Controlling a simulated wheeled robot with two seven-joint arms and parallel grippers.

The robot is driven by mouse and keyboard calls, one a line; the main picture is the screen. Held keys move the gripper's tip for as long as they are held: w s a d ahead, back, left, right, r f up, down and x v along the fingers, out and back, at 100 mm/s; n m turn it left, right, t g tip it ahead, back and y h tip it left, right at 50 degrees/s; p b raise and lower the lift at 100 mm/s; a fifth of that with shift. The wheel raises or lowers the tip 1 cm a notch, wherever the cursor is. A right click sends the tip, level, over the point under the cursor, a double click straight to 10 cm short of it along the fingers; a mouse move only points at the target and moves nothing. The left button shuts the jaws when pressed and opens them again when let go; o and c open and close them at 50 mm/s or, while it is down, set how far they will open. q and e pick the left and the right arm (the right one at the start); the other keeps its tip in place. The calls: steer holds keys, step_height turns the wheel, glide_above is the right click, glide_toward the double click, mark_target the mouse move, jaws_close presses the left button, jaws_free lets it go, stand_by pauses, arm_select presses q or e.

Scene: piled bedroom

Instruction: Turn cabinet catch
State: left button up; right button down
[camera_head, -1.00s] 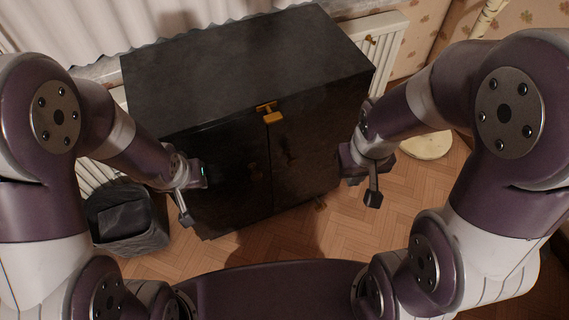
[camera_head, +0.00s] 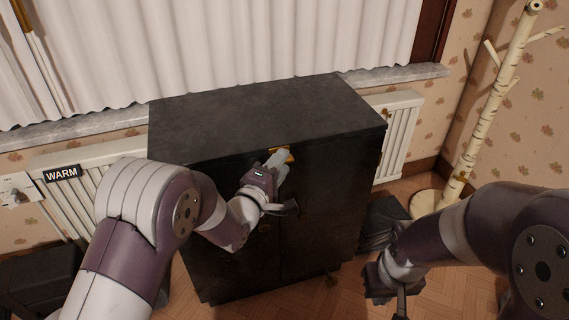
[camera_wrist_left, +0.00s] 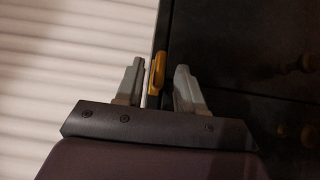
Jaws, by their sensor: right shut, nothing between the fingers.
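The dark cabinet (camera_head: 265,115) stands in the middle of the head view with its two doors facing me. Its yellow catch (camera_head: 284,154) is at the top of the front, partly hidden by my left gripper (camera_head: 278,162). In the left wrist view the catch (camera_wrist_left: 157,70) lies between the two grey fingers of my left gripper (camera_wrist_left: 158,84). The fingers are apart, with gaps visible on both sides of the catch. My right gripper (camera_head: 401,300) is shut and empty, low at the right of the cabinet, away from the catch.
A white radiator (camera_head: 90,190) and pale curtain (camera_head: 220,50) are behind the cabinet. A birch-like coat stand (camera_head: 490,95) stands at the right. A dark bin-like object (camera_head: 383,222) sits right of the cabinet. Wooden floor (camera_head: 450,260) shows at the right.

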arm_select(q)
steer(key=shift+x, duration=1.1)
jaws_close()
steer(key=shift+r, duration=0.1)
steer(key=shift+r+p, duration=0.15)
steer(key=shift+p, duration=0.5)
steer(key=m+g+y+p, duration=0.1)
steer(key=p, duration=0.3)
steer(key=m+g+y+p, duration=0.2)
steer(key=p, duration=0.3)
steer(key=m+g+y+p, duration=0.1)
steer(key=m+y+p, duration=0.1)
steer(key=p, duration=0.2)
steer(key=shift+r+g, duration=0.3)
steer(key=shift+g, duration=0.1)
steer(key=m+g+y+p, duration=0.1)
steer(key=y+p, duration=0.1)
steer(key=p, duration=0.6)
steer(key=m+g+y+p, duration=0.1)
steer(key=m+y+p, duration=0.1)
steer(key=p, duration=0.5)
steer(key=shift+f+y+p, duration=0.15)
steer(key=shift+y+p, duration=0.25)
steer(key=shift+f+m+g+y+p, duration=0.3)
steer(key=shift+m+y+p, duration=0.25)
steer(key=shift+p, duration=0.7)
